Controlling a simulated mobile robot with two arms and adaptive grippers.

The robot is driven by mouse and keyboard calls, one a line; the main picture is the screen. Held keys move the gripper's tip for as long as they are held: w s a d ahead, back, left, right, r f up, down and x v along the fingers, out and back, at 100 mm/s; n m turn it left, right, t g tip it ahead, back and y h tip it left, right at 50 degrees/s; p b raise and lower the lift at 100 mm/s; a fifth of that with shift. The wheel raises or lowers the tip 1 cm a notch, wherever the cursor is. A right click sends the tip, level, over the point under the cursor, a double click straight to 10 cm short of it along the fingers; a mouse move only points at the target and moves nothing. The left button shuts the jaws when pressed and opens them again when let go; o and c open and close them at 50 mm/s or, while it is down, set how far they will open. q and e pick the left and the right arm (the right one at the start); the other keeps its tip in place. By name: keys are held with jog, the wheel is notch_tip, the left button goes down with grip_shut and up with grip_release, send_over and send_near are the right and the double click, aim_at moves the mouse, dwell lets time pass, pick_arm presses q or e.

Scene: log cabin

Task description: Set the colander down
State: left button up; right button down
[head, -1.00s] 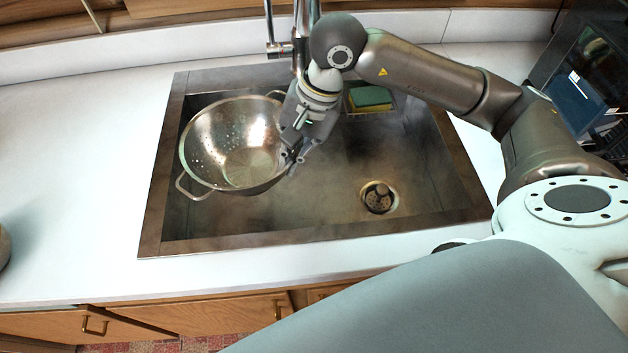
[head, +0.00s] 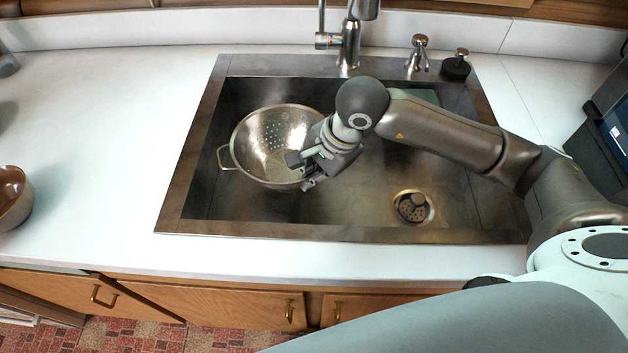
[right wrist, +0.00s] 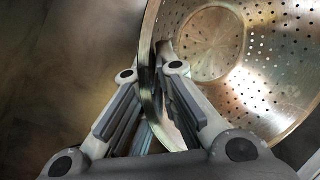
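The steel colander (head: 262,140) is in the left part of the sink (head: 192,150), its open side up and somewhat tilted. One loop handle shows at its left. My right gripper (head: 302,172) is at the colander's right rim. In the right wrist view the colander (right wrist: 270,60) fills the upper right, and the gripper's two fingers (right wrist: 160,68) are closed on its rim, one on each side. The underside is hidden, so I cannot tell whether it touches the sink floor. My left gripper is not in view.
The drain (head: 413,206) lies in the open right part of the basin. The faucet (head: 352,35) and a dark soap dispenser (head: 455,66) stand behind the sink. A brown bowl (head: 14,198) sits on the counter at far left. The left counter is mostly clear.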

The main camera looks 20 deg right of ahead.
notch_tip(320, 180, down, 3)
jog(key=shift+r, duration=0.1)
jog(key=c, duration=1.6)
grip_release()
jog(key=shift+c, duration=0.2)
jog(key=b+v, duration=0.1)
jog(key=v, duration=1.1)
